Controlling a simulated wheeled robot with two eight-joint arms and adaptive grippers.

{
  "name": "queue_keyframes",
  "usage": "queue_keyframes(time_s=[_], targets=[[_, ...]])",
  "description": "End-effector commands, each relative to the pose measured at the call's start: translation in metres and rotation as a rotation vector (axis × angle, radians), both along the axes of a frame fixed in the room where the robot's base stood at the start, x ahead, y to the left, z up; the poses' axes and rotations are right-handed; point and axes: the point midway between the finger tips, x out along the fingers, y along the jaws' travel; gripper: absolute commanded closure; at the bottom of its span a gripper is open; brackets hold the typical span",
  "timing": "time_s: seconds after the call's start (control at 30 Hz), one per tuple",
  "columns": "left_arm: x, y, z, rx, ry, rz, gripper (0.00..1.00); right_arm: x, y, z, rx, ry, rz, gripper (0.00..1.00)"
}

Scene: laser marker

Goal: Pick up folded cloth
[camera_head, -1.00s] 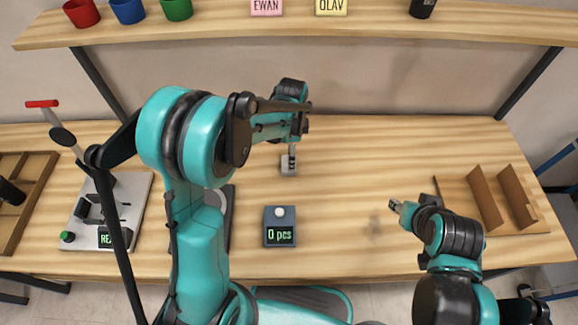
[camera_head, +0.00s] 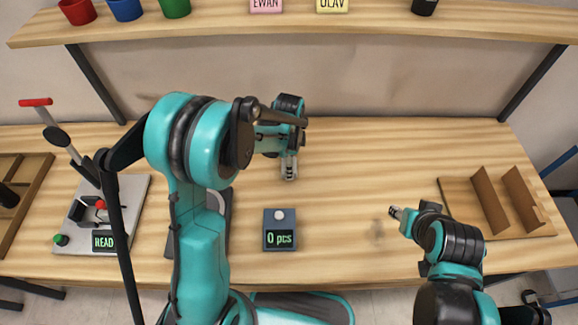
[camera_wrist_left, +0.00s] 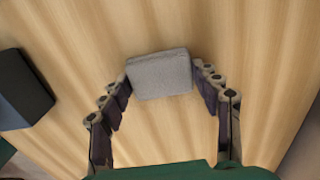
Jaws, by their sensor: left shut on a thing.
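The folded cloth (camera_wrist_left: 160,74) is a small grey padded rectangle. In the left wrist view it sits between the two fingertips of my left gripper (camera_wrist_left: 162,77), which touch its left and right ends. My left gripper is shut on it. In the head view my left gripper (camera_head: 289,172) points down over the middle of the table and mostly hides the cloth. I cannot tell whether the cloth touches the wood. My right gripper (camera_head: 396,212) is at the right of the table, away from the cloth; its fingers are too small to read.
A counter box (camera_head: 280,240) reading "0 pcs" stands in front of the cloth. A marking press (camera_head: 140,190) with a red-handled lever is at the left, beside a wooden tray (camera_head: 40,205). A divided wooden holder (camera_head: 460,195) is at the right. A shelf (camera_head: 300,30) spans the back.

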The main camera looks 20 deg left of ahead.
Motion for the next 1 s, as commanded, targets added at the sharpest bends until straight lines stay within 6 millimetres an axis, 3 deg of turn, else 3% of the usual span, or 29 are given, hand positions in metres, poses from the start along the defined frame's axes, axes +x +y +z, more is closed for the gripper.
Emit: queue_keyframes(time_s=[0.27,0.47,0.8,1.0], targets=[[0.0,0.0,0.011,0.0,0.0,0.0,0.65,0.0,0.0,0.006,0.0,0.0,0.0,0.6],[0.0,0.0,0.045,0.0,0.0,0.0,0.65,0.0,0.0,0.024,0.0,0.0,0.0,0.6],[-0.021,-0.076,0.09,0.0,0.0,-0.005,0.65,0.0,0.0,0.051,0.0,0.0,0.0,0.6],[-0.028,-0.103,0.106,0.0,0.0,-0.002,0.65,0.0,0.0,0.058,0.0,0.0,0.0,0.6]])
